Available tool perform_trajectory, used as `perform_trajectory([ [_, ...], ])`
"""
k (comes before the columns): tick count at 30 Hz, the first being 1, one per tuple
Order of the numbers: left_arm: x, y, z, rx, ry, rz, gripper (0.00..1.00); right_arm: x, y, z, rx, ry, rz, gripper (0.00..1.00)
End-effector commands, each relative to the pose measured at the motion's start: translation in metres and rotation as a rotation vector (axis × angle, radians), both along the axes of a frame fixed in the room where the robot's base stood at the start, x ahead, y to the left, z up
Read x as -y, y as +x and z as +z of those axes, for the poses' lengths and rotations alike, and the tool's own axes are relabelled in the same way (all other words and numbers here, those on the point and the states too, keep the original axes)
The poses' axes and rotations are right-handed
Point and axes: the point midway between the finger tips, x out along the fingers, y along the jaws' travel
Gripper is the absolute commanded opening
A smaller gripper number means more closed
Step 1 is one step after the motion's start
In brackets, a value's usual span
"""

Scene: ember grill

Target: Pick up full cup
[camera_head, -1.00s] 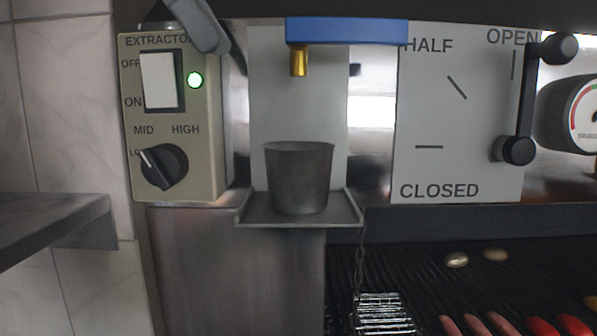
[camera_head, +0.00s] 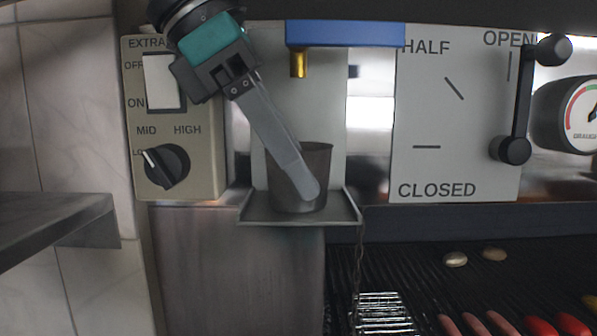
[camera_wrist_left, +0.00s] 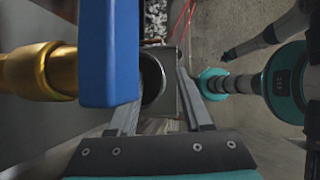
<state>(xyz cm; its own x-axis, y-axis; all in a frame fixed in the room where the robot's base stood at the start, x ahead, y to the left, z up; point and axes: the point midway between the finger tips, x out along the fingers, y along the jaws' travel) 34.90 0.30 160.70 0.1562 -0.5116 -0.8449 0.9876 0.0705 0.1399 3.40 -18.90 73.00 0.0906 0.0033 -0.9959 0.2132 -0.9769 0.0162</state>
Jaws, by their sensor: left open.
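The dark grey metal cup (camera_head: 318,165) stands upright on a small metal drip shelf (camera_head: 342,214) below a brass spout (camera_head: 299,64). My left gripper (camera_head: 308,188) comes down from the upper left, open, with one finger crossing in front of the cup; the other finger is not distinguishable there. In the left wrist view, the cup's round rim and dark opening (camera_wrist_left: 152,78) show between the two spread fingers of the left gripper (camera_wrist_left: 160,92), partly covered by the blue block. Whether the fingers touch the cup, and its fill level, cannot be told. My right gripper is not seen.
A blue block (camera_head: 345,33) with the spout hangs close above the cup; it is very near my gripper in the left wrist view (camera_wrist_left: 108,50). An extractor switch panel (camera_head: 205,165) is left, a lever panel (camera_head: 440,120) right. Sausages (camera_head: 540,327) lie on the grill.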

Motion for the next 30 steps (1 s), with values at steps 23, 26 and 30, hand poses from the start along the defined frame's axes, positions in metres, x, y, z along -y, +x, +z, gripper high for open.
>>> perform_trajectory([
  [23, 0.0066, 0.0024, -0.0120, -0.001, 0.000, 0.001, 0.06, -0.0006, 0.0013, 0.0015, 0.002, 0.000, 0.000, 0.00],
  [26, 0.0065, 0.0024, -0.0121, -0.001, 0.000, 0.001, 0.00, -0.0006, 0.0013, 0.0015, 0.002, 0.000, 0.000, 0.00],
  [30, 0.0065, 0.0024, -0.0122, -0.001, 0.000, 0.001, 0.00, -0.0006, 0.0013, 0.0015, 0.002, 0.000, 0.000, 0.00],
])
